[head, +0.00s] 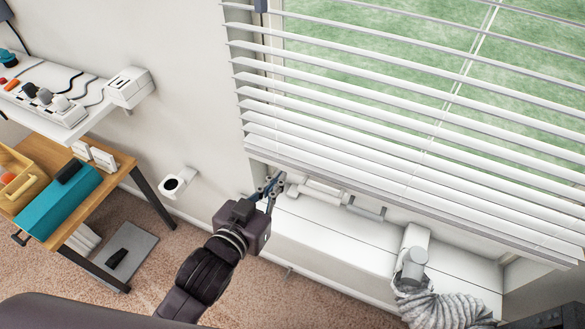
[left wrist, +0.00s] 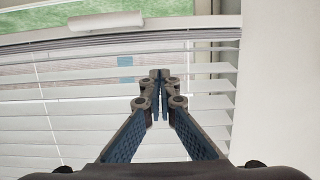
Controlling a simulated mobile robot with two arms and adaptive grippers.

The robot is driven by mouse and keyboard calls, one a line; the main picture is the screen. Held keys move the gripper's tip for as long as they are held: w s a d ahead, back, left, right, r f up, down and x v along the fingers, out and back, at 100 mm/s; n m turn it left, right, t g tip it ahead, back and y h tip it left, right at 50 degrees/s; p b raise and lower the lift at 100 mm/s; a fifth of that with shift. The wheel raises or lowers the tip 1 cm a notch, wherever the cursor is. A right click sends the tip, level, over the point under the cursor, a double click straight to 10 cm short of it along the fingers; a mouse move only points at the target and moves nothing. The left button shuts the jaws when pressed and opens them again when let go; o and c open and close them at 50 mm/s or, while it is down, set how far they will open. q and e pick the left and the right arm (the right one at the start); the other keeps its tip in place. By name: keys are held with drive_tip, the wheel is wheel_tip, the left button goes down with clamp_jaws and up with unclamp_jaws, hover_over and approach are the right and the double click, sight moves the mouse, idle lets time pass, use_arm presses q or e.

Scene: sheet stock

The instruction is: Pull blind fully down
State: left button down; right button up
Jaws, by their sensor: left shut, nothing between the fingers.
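The white slatted blind (head: 350,110) hangs over the window in the head view, its slats tilted open with green showing between them. Its bottom rail (head: 400,197) hangs a little above the white ledge. My left gripper (head: 278,183) is just below the blind's lower left corner, shut and empty. The head view does not clearly show whether it touches the rail. In the left wrist view the shut fingers (left wrist: 161,78) are in front of the blind's slats (left wrist: 90,108). Closely stacked slats (left wrist: 60,50) run across beyond the fingertips. My right gripper is not in view.
A white ledge (head: 330,238) runs below the window. A ribbed hose (head: 445,308) with a pipe fitting (head: 411,266) stands at its right. A wooden table (head: 115,165) with a teal box (head: 60,203) is at left, under a white shelf (head: 95,115). Carpet lies between.

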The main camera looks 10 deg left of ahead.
use_arm(q)
drive_tip(key=p, duration=0.1)
hover_over(298, 164)
drive_tip(key=s+a, duration=0.1)
drive_tip(key=s, duration=0.2)
drive_tip(key=shift+f, duration=0.9)
wheel_tip(298, 164, down, 3)
drive_tip(key=shift+r, duration=0.1)
drive_tip(key=shift+s+f+p, duration=0.1)
drive_tip(key=shift+f+p, duration=0.2)
drive_tip(key=shift+f, duration=0.45)
wheel_tip(298, 164, down, 15)
drive_tip(key=b, duration=0.9)
drive_tip(key=shift+b, duration=0.3)
drive_tip(key=shift+r, duration=0.15)
